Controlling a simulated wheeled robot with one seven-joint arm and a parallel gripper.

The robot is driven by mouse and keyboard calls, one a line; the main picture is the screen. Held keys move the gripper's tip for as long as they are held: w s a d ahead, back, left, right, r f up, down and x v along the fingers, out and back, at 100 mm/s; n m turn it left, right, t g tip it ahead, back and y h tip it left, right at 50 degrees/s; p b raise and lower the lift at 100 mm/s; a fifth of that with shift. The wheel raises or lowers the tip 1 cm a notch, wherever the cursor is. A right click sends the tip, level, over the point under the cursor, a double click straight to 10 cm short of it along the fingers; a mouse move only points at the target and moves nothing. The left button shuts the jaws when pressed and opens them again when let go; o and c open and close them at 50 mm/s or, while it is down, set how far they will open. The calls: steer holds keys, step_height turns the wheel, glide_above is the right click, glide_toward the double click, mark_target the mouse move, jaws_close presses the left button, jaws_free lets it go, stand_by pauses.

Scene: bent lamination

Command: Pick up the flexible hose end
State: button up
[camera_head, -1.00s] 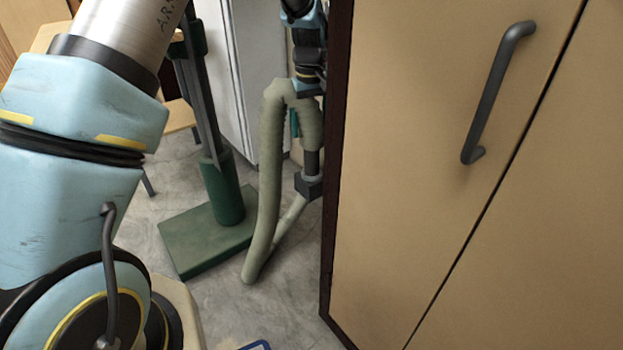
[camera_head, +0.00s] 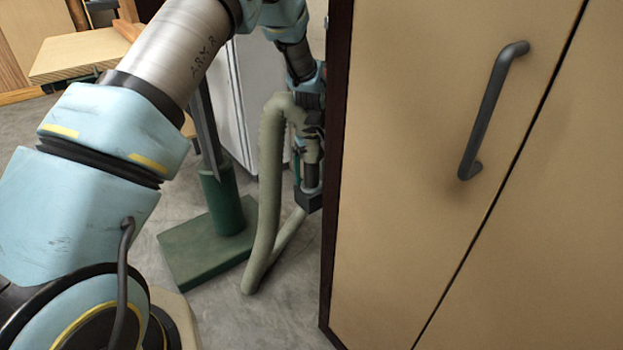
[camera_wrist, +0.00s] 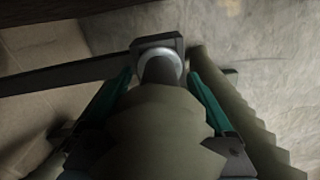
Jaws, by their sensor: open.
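The flexible hose (camera_head: 268,190) is thick, grey-green and ribbed. In the head view it arches at the top and hangs in a long loop beside the wooden cabinet. Its end carries a dark tube and a black block-shaped fitting (camera_head: 309,199), partly hidden by the cabinet edge. In the wrist view the hose (camera_wrist: 155,125) runs up the middle to a dark tube and a square fitting (camera_wrist: 141,45) with a pale ring. My gripper (camera_wrist: 160,77) is open, with one teal finger on each side of the hose end. Contact cannot be told.
A green stand (camera_head: 205,245) with a flat base is left of the hose. A pale cabinet (camera_head: 243,95) stands behind. Grey floor is clear in front of the stand.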

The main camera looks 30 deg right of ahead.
steer(key=c, duration=1.3)
